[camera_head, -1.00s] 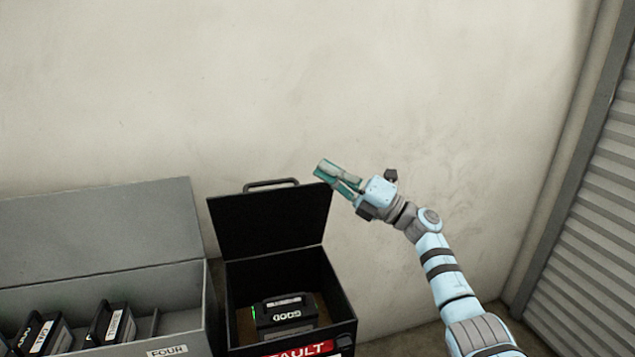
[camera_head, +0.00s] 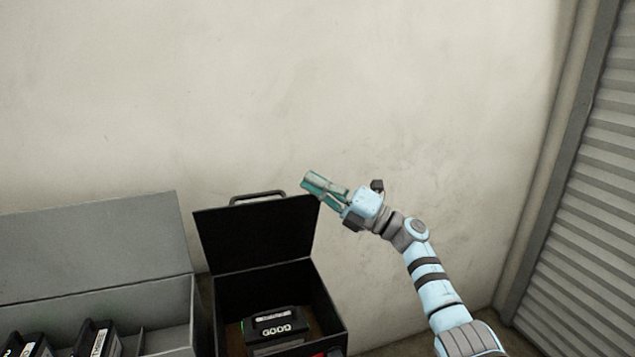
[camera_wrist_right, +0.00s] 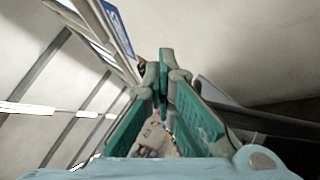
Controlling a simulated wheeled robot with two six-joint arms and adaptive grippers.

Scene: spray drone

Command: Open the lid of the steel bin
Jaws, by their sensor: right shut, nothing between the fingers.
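A grey steel-looking bin (camera_head: 160,305) stands at the lower left with its lid (camera_head: 100,245) raised and leaning back. Beside it, a black bin (camera_head: 265,287) also has its lid (camera_head: 258,235) raised, with a bar handle (camera_head: 258,196) along the top edge. My right gripper (camera_head: 312,183) is shut and empty at the upper right corner of the black lid; I cannot tell if it touches. In the right wrist view its green fingers (camera_wrist_right: 161,72) meet at the tips. My left gripper is not in view.
A black battery marked GOOD (camera_head: 275,327) sits in the black bin. Several black batteries (camera_head: 95,340) stand in the grey bin. A pale wall (camera_head: 400,90) rises behind, and a ribbed shutter (camera_head: 580,200) is at the right. Open space lies above the lids.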

